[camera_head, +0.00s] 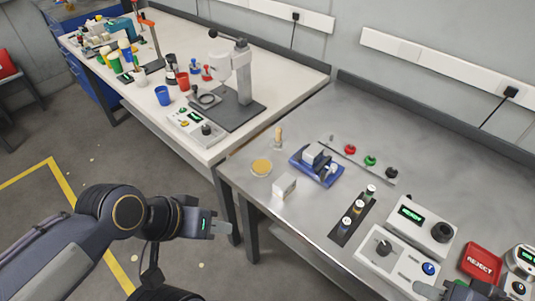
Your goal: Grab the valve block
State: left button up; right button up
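A small pale metal block (285,187) sits on the front left of the grey metal table. Another grey block (313,153) sits in a blue fixture (327,179) just behind it. Which of the two is the valve block I cannot tell for sure. My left gripper (224,228) is off the table's left front edge, left of and nearer than the pale block, and apart from it. No object shows in it. My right gripper (428,290) is at the bottom right edge, partly cut off, by the control box. The finger gap of each gripper is not clear.
A yellow round dish (261,167) and a small wooden-handled tool (278,138) stand near the blocks. A dark rack of vials (351,216), a control box (400,254) and a red reject tray (481,262) lie to the right. A white bench (150,108) stands at the left.

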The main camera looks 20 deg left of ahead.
aim_at(313, 153)
jog(key=u, duration=0.25)
jog(key=i+j, duration=0.15)
jog(key=j, duration=0.2)
jog(key=i+j+z, duration=0.15)
jog(key=j, duration=0.2)
jog(key=i+j, duration=0.15)
jog(key=j, duration=0.2)
jog(key=i+j+z, duration=0.15)
jog(key=j, duration=0.25)
jog(key=i+j, duration=0.15)
jog(key=j, duration=0.2)
jog(key=i+j+z, duration=0.1)
jog(key=j, duration=0.3)
